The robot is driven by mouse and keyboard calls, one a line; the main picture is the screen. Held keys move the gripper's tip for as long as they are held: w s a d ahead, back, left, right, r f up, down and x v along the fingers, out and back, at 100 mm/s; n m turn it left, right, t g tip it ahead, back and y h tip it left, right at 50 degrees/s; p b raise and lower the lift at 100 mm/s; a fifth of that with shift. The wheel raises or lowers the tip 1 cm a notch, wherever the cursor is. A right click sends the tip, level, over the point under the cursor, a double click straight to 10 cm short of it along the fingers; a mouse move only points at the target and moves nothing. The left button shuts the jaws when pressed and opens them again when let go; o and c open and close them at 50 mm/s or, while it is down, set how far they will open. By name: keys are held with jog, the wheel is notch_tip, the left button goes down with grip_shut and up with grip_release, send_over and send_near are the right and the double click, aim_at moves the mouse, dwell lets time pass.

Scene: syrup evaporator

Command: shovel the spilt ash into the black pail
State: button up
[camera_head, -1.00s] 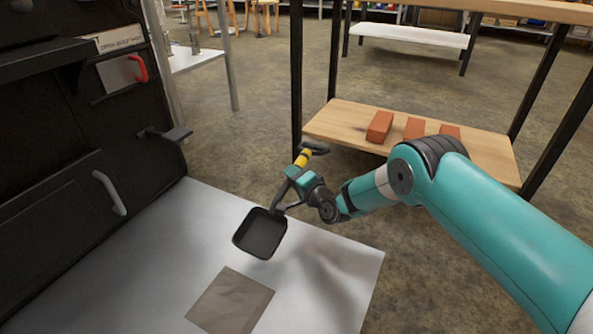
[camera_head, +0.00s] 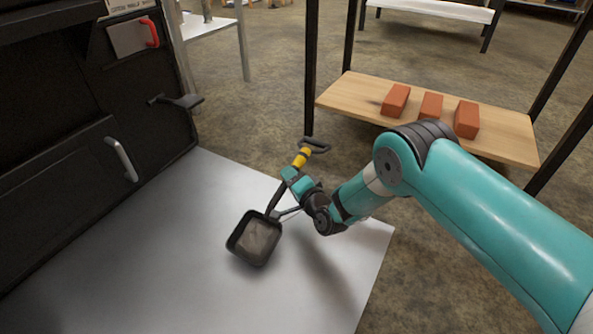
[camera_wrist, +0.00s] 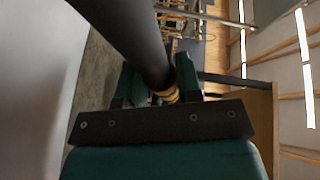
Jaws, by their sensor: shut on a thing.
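My gripper (camera_head: 292,177) is shut on the shaft of a shovel with a black square pan, a yellow collar and a dark D-shaped grip. The shovel pan (camera_head: 239,247) appears to be held above the pale metal floor sheet (camera_head: 180,240), with a shadow under it. Grey-brown ash (camera_head: 259,236) lies in the pan. In the wrist view the dark shovel shaft (camera_wrist: 125,30) runs between the fingers of my gripper (camera_wrist: 158,88), with the yellow collar just beyond. No ash shows on the visible part of the sheet. I see no black pail in either view.
A black stove front (camera_head: 60,130) with a grey door handle (camera_head: 121,159) and a red handle (camera_head: 150,33) stands at the left. A low wooden shelf (camera_head: 350,97) with orange bricks (camera_head: 431,106) stands behind my arm. The sheet's left part is clear.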

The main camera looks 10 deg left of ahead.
aim_at(278, 195)
jog(key=s+a+p, duration=0.1)
jog(key=s, duration=0.1)
jog(key=s+p, duration=0.1)
jog(key=s, duration=0.1)
jog(key=s+a+p, duration=0.1)
jog(key=shift+s+a, duration=0.3)
jog(key=shift+s, duration=0.1)
jog(key=s+p, duration=0.1)
jog(key=p, duration=0.1)
jog(key=s+a+p, duration=0.1)
jog(key=p, duration=0.2)
jog(key=shift+s, duration=0.3)
jog(key=shift+w+d+f+m+g+b, duration=0.15)
jog(key=shift+w+m+g+b, duration=0.15)
jog(key=shift+w+m+b, duration=0.15)
jog(key=shift+w+d+r+m+b, duration=0.2)
jog(key=shift+w+r+m+b, duration=0.05)
jog(key=shift+m+b, duration=0.2)
jog(key=shift+m+g, duration=0.3)
jog(key=shift+g, duration=0.2)
jog(key=shift+w+d+r+p, duration=0.2)
jog(key=shift+w+r+p, duration=0.3)
jog(key=shift+r+p, duration=0.8)
jog(key=shift+w+d+r+p, duration=0.2)
jog(key=shift+w+r+p, duration=0.25)
jog(key=shift+r+p, duration=0.8)
jog(key=shift+w+d+r+p, duration=0.2)
jog(key=shift+w+r+p, duration=0.4)
jog(key=shift+r, duration=1.2)
jog(key=shift+s, duration=0.1)
